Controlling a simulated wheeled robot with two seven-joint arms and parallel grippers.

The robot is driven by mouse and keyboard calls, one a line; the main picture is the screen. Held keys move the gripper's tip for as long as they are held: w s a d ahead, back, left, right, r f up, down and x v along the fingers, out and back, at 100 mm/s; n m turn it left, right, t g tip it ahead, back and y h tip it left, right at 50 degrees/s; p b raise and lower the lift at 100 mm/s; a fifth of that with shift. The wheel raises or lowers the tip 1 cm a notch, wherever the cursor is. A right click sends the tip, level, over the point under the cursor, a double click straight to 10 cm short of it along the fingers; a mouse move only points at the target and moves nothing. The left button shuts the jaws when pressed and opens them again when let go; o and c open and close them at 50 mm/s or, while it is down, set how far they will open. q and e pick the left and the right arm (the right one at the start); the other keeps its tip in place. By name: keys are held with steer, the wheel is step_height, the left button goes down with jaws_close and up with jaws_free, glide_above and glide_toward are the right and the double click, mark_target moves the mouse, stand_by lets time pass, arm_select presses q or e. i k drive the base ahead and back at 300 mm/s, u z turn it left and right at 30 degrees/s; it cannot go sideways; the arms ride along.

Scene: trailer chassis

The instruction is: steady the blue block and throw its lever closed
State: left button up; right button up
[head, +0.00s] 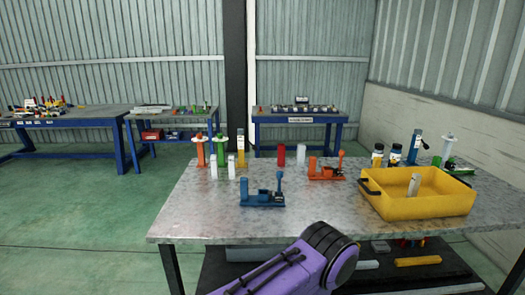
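The blue block (262,201) sits on the grey metal table (200,222), near its front edge and left of centre. It has a low base with a taller post at its left end. Its lever (280,184) stands roughly upright at the right end, with a round knob on top. A purple link of mine with a black cap reaches in from the bottom edge, in front of the table. Neither of my grippers is in view, and nothing touches the blue block.
A similar orange block (325,172) stands behind and to the right. A yellow bin (425,205) is at the right. Red cylinders (281,155), white cylinders (231,167) and bottles (377,155) stand farther back. The tabletop left and right of the blue block is clear.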

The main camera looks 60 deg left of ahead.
mark_target(280, 175)
steer(key=u, duration=1.7)
